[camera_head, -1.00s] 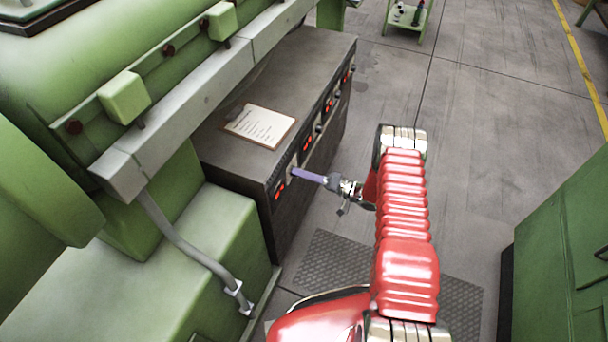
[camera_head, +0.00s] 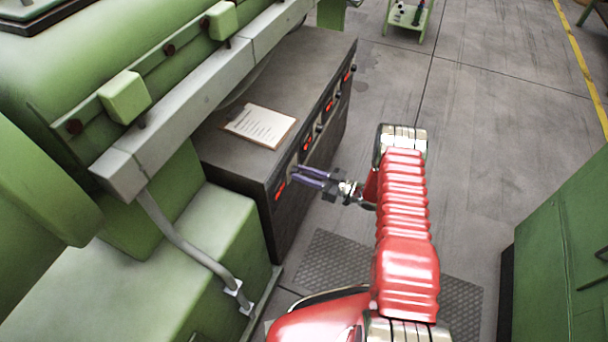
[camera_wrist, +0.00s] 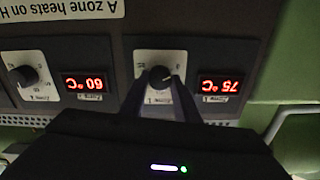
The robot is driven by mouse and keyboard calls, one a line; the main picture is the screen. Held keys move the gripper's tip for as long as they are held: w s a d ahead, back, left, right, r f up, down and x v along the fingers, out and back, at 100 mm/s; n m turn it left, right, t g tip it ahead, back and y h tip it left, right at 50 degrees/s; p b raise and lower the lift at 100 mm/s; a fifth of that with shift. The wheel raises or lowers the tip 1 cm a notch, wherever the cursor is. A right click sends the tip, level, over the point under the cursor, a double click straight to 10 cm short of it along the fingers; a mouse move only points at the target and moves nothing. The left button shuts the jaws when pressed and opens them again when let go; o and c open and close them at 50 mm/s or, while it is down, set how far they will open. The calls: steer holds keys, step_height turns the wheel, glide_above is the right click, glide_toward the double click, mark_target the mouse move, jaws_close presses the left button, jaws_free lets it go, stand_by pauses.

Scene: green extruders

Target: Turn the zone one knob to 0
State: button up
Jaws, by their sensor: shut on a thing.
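The wrist view is upside down. The gripped black knob (camera_wrist: 160,76) sits on a pale dial plate, beside a red display (camera_wrist: 220,85) reading 75 °C. The small labels look like zone one but are hard to read. My gripper (camera_wrist: 162,84) has one finger on each side of the knob and is shut on it. In the head view my gripper (camera_head: 293,174) reaches the near end of the dark control cabinet (camera_head: 232,160), its two purple fingers side by side. The knob is hidden there, and its exact setting is too small to read.
Another knob (camera_wrist: 22,76) with a display (camera_wrist: 85,83) reading 60 °C is on the neighbouring panel. A clipboard (camera_head: 260,126) lies on the cabinet top. Green machinery (camera_head: 110,200) stands at the left and a green cabinet (camera_head: 560,240) at the right. Grey floor (camera_head: 480,150) between them is open.

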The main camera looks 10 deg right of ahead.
steer(key=shift+s+a+f+n, duration=0.15)
steer(key=shift+s+f+n, duration=0.1)
steer(key=shift+n, duration=0.35)
steer(key=shift+r, duration=0.1)
steer(key=o, duration=1)
steer(key=shift+w+r, duration=0.1)
steer(key=shift+w, duration=0.05)
steer(key=shift+o, duration=0.2)
steer(key=shift+d, duration=0.2)
steer(key=v, duration=1.3)
steer(key=shift+s+d, duration=0.25)
